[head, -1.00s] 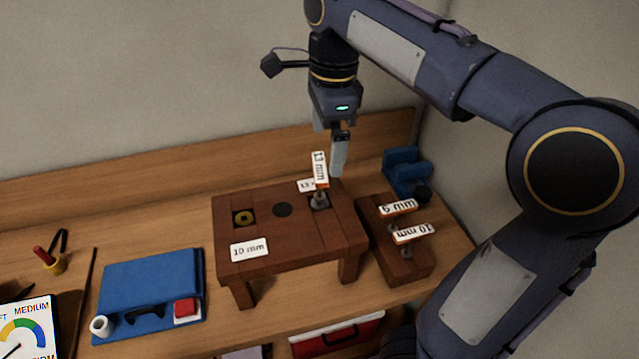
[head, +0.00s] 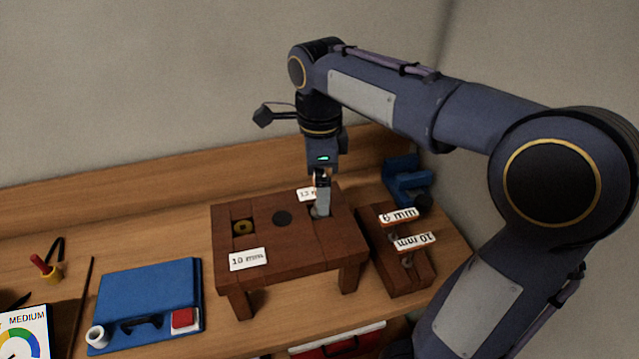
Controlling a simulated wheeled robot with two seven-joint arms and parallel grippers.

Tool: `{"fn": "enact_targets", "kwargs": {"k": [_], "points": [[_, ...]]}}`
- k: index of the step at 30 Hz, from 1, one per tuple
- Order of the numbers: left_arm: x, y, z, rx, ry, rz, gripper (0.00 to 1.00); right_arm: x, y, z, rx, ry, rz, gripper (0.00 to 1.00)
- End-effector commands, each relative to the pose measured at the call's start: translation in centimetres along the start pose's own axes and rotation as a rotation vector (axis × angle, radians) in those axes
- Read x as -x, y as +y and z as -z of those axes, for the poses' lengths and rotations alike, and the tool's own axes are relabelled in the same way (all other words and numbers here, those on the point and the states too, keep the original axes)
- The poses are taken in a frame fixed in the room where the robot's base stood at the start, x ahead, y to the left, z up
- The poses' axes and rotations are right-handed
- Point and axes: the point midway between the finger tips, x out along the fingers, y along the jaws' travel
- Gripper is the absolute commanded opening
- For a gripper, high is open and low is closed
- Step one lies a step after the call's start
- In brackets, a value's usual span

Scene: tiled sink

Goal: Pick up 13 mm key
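The 13 mm key is at the stand's right socket, almost wholly hidden behind my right gripper's finger; only a thin orange edge (head: 315,183) seems to show. My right gripper (head: 322,205) points straight down at that socket, with its fingertips low around or beside the key. One finger covers the other, so I cannot tell whether it is shut on the key. My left gripper is not in view.
A lower wooden block (head: 395,268) on the right holds the 9 mm key (head: 397,216) and 10 mm key (head: 414,242). A blue vise (head: 405,175) stands behind it. A blue case (head: 150,295) lies at left. The wooden backboard (head: 120,192) runs behind.

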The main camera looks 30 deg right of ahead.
Motion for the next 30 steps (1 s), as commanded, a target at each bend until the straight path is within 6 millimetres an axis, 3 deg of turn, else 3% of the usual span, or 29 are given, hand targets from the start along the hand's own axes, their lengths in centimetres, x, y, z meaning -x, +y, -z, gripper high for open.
{"fn": "enact_targets", "kwargs": {"k": [1,13,23,30], "points": [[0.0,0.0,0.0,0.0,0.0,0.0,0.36,0.0,0.0,0.0,0.0,0.0,0.0,1.0],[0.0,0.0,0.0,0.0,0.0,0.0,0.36,0.1,0.0,0.0,0.0,0.0,0.0,0.49],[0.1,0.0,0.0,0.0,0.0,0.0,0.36,0.7,-0.1,0.0,0.0,-0.001,0.002,0.49],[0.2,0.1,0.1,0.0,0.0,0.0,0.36,3.9,0.6,-0.2,0.005,-0.005,0.002,0.49]]}}
